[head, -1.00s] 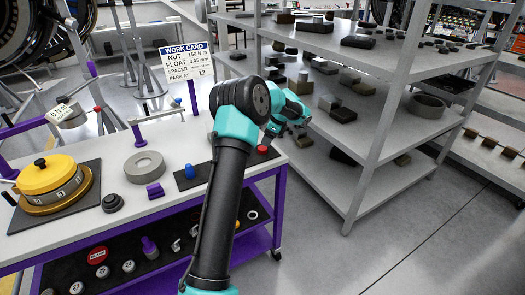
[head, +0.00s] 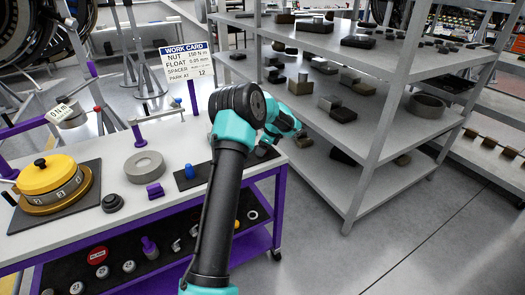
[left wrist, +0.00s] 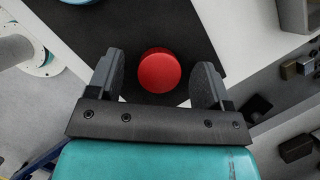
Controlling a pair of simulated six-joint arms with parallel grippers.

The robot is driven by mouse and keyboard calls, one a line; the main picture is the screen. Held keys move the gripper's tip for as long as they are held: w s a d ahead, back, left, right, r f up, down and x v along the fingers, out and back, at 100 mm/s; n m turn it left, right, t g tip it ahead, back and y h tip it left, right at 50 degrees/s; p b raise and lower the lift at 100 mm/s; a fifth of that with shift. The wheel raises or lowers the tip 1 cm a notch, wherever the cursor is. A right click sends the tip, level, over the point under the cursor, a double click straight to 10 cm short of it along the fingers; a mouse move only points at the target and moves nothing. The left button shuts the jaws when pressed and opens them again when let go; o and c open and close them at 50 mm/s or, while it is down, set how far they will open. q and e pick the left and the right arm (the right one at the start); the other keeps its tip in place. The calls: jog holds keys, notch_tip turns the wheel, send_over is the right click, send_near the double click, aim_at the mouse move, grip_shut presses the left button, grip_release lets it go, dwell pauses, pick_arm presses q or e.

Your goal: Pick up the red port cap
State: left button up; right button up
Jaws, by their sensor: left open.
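The red port cap (left wrist: 159,70) shows in the left wrist view as a round red disc on a black mat (left wrist: 165,25). In the head view it is hidden behind my left gripper (head: 265,150), at the right end of the bench. My left gripper is open, with one finger on each side of the cap in the left wrist view (left wrist: 157,80). Gaps show between the cap and both fingers, and the gripper is not closed on it. I cannot tell how high the fingertips are above the mat. My right gripper is not in view.
A blue cap (head: 189,171) stands on the same mat, left of my gripper. A grey ring (head: 144,166), a purple block (head: 155,190) and a yellow-topped round unit (head: 45,177) sit further left on the bench. A grey shelf rack (head: 375,140) stands close on the right.

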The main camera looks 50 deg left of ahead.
pick_arm(q)
jog(key=shift+c, duration=0.5)
jog(key=c, duration=0.8)
jog(key=shift+r, duration=1.3)
jog(key=s+d, duration=0.3)
jog(key=d, duration=0.1)
jog(key=s+d+r, duration=0.1)
jog(key=s+d, duration=0.3)
jog(key=s+d+r, duration=0.1)
jog(key=s+d, duration=0.2)
jog(key=d, duration=0.1)
jog(key=shift+s+r, duration=0.15)
jog(key=shift+s, duration=0.15)
